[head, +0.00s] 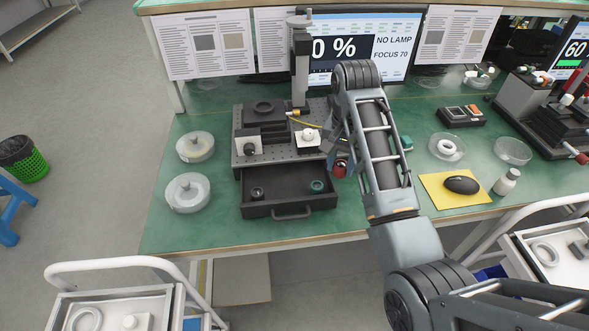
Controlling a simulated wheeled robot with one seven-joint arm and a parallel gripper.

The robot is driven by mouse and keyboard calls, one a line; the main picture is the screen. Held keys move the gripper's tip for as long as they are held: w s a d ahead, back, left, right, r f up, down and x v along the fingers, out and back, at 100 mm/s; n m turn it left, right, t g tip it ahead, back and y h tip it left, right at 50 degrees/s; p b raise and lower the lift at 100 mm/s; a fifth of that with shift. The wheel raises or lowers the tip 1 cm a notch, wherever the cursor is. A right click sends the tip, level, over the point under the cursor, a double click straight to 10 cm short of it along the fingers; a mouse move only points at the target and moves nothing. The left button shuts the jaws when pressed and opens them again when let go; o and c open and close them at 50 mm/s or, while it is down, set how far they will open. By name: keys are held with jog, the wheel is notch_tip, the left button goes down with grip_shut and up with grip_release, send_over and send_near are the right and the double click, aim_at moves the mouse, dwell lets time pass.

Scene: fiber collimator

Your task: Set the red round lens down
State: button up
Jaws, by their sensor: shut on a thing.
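The red round lens (340,169) shows as a small red and dark piece just below my gripper (338,158), beside the right edge of the open drawer. My gripper is shut on it, with the fingers partly hidden by my arm. Whether the lens touches anything below cannot be told. The open drawer (290,211) juts from under the black optical breadboard (244,112). It holds a small dark round part (257,193) at left and a teal round part (318,186) at right.
A column (300,65), mounts and a yellow fiber (310,121) stand on the breadboard. Two clear round containers (195,146) lie to the left. A mouse (461,185) on a yellow pad and a white bottle (506,182) are right. The green bench (165,225) is clear at front left.

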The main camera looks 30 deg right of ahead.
jog(key=b, duration=0.3)
send_over(287, 196)
jog(key=shift+n, duration=0.3)
notch_tip(287, 196, down, 7)
jog(key=shift+d, duration=0.15)
jog(key=shift+f+p, duration=0.3)
jog(key=shift+f, duration=1.7)
jog(key=shift+f, duration=0.2)
jog(key=o, duration=1.1)
jog(key=shift+r, duration=0.1)
notch_tip(287, 196, up, 12)
jog(key=shift+r+b, duration=0.15)
jog(key=shift+b, duration=0.3)
